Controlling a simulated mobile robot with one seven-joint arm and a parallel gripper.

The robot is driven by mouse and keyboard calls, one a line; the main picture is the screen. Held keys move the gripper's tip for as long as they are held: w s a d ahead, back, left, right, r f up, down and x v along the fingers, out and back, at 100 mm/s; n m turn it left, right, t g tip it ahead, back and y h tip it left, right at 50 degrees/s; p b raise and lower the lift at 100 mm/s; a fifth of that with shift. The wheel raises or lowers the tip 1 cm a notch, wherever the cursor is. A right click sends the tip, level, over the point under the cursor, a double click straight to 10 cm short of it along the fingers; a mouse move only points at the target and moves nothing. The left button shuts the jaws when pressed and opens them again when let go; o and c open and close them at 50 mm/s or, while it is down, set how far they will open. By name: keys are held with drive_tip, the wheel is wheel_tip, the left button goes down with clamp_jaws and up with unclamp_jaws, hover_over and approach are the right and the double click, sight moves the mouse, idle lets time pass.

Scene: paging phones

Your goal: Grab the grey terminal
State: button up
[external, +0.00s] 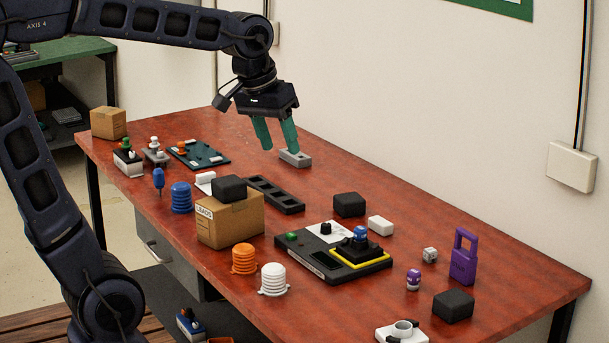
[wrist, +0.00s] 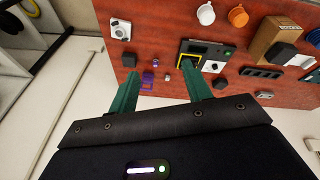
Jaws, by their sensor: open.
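A small, flat grey block (external: 295,158) with a dark mark on top lies near the table's wall-side edge in the external view; it looks like the grey terminal. My gripper (external: 281,149) is open, with green fingers pointing down. The right fingertip overlaps the block's top edge in the picture; I cannot tell whether it touches. The left fingertip is left of the block. In the wrist view my gripper (wrist: 160,85) shows empty between its fingers, and I cannot make out the block there for sure.
A black slotted tray (external: 273,195) and a cardboard box (external: 229,219) stand nearer the camera. A dark green board (external: 199,153) lies to the left. A black console (external: 333,258), a black block (external: 349,204) and a purple padlock shape (external: 464,257) stand to the right. The wall runs close behind.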

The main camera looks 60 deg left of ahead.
drive_tip(key=w+a+f+n+g, duration=0.15)
drive_tip(key=w+n, duration=0.25)
drive_tip(key=w, duration=1.1)
drive_tip(key=n+g+h, duration=0.2)
drive_tip(key=n, duration=0.7)
hover_over(431, 249)
drive_tip(key=f, duration=2)
drive_tip(key=a+f, duration=0.1)
drive_tip(key=f, duration=1)
drive_tip(key=shift+w, duration=0.2)
drive_tip(key=shift+s+d+f, duration=0.1)
drive_tip(key=shift+d+f, duration=0.05)
drive_tip(key=shift+f, duration=0.7)
drive_tip(key=shift+s+d+f, duration=0.1)
drive_tip(key=shift+s+f, duration=0.05)
drive_tip(key=shift+f, duration=0.75)
drive_tip(key=shift+s+d+f, duration=0.1)
drive_tip(key=shift+d+f, duration=0.05)
drive_tip(key=shift+f, duration=0.7)
drive_tip(key=c, duration=1.1)
drive_tip(key=shift+o, duration=0.2)
drive_tip(key=shift+r, duration=0.1)
